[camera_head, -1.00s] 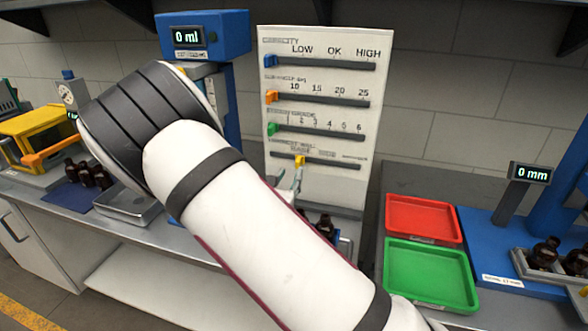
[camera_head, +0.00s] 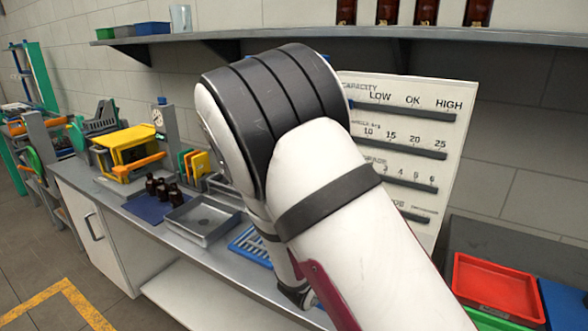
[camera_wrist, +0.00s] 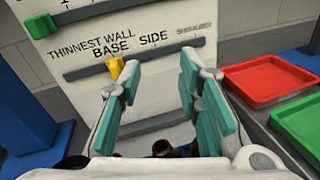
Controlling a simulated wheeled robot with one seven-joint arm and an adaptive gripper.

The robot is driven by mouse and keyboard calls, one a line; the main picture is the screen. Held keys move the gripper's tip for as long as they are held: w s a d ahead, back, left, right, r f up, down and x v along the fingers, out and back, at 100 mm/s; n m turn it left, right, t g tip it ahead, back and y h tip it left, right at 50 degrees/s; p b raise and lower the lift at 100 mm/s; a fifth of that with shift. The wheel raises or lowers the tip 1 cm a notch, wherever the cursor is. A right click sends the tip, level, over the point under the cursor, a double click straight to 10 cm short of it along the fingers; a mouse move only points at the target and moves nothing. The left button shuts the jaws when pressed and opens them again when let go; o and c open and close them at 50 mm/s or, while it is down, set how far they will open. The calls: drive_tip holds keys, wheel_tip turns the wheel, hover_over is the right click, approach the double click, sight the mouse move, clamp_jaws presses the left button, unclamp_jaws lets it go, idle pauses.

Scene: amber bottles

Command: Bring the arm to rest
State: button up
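My gripper (camera_wrist: 160,68) is open in the wrist view, its two teal-padded fingers apart with nothing between them. It faces the lower part of the white slider board (camera_wrist: 150,22). The yellow slider (camera_wrist: 116,68) shows just beside the left fingertip; I cannot tell whether they touch. Dark bottle tops (camera_wrist: 165,148) show low between the fingers, beyond the gripper's base. In the head view my arm fills the middle, bent in front of the board (camera_head: 400,95), and my gripper is hidden behind it.
A red tray (camera_head: 497,285) stands at right, with a green tray (camera_wrist: 302,128) beside it. On the bench (camera_head: 225,262) at left are a metal tray (camera_head: 203,222), amber bottles (camera_head: 160,188) on a blue mat and a yellow device (camera_head: 127,150). A shelf (camera_head: 230,37) runs above.

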drive_tip(key=s+d+r+m+g+y, duration=0.1)
drive_tip(key=s+d+r+m+g, duration=0.15)
drive_tip(key=s+m, duration=0.3)
drive_tip(key=s+d+r+m+g+y, duration=0.1)
drive_tip(key=s+d+r+m+g, duration=0.15)
drive_tip(key=s+m+g, duration=0.35)
drive_tip(key=s+d+r+m+g+y, duration=0.2)
drive_tip(key=s+d+m, duration=0.15)
drive_tip(key=s, duration=0.35)
drive_tip(key=s+a+r+m+t+y, duration=0.4)
drive_tip(key=s+a+r+m+y, duration=0.4)
drive_tip(key=a, duration=0.4)
drive_tip(key=shift+s+a+r+m+t+y, duration=0.2)
drive_tip(key=shift+s+m+t+y, duration=0.15)
drive_tip(key=shift+s+m+y, duration=0.45)
drive_tip(key=shift+s, duration=0.2)
